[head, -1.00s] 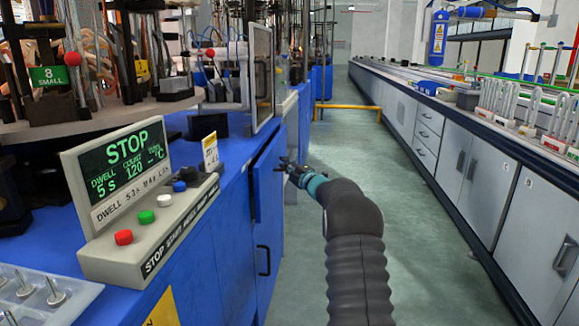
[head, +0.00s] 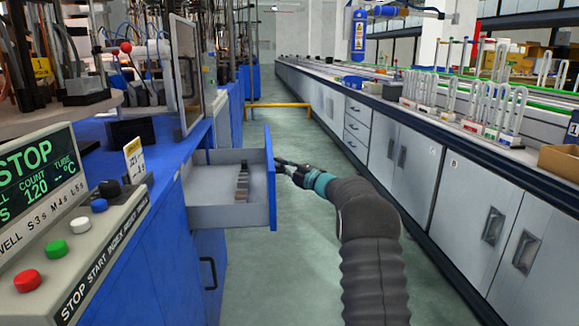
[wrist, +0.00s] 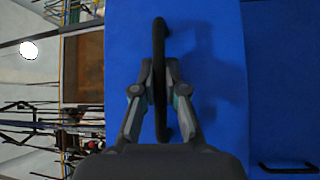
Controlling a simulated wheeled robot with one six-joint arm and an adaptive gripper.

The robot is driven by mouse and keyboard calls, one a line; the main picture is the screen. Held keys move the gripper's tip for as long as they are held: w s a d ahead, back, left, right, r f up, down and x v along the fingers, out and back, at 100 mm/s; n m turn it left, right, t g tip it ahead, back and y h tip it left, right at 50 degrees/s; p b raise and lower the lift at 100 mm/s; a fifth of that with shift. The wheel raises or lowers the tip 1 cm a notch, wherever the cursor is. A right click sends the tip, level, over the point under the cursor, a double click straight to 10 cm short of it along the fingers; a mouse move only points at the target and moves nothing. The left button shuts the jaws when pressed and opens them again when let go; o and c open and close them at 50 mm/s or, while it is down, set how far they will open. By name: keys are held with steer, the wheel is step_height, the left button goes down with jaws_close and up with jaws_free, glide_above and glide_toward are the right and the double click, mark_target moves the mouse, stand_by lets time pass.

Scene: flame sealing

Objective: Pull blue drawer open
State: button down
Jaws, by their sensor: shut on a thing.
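The blue drawer (head: 271,180) stands pulled out from the blue cabinet at the left in the head view. Its grey inside shows, with a small dark and metallic item (head: 242,182) lying in it. My gripper (head: 279,166) is at the outer face of the drawer front. In the wrist view my gripper (wrist: 159,85) has its fingers on both sides of the black bar handle (wrist: 161,40) and is shut on it. The blue drawer front (wrist: 200,60) fills the middle of that view. The handle is hidden in the head view.
A control panel (head: 75,225) with coloured buttons sits on the bench at the left. A cabinet door with a black handle (head: 209,273) is below the drawer. The aisle floor (head: 290,250) is clear. Grey cabinets (head: 400,165) line the right side.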

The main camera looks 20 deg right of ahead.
steer(key=shift+s+d+f, duration=0.1)
steer(key=shift+d, duration=0.1)
steer(key=c, duration=1.2)
jaws_free()
steer(key=shift+d, duration=0.1)
steer(key=v, duration=1.2)
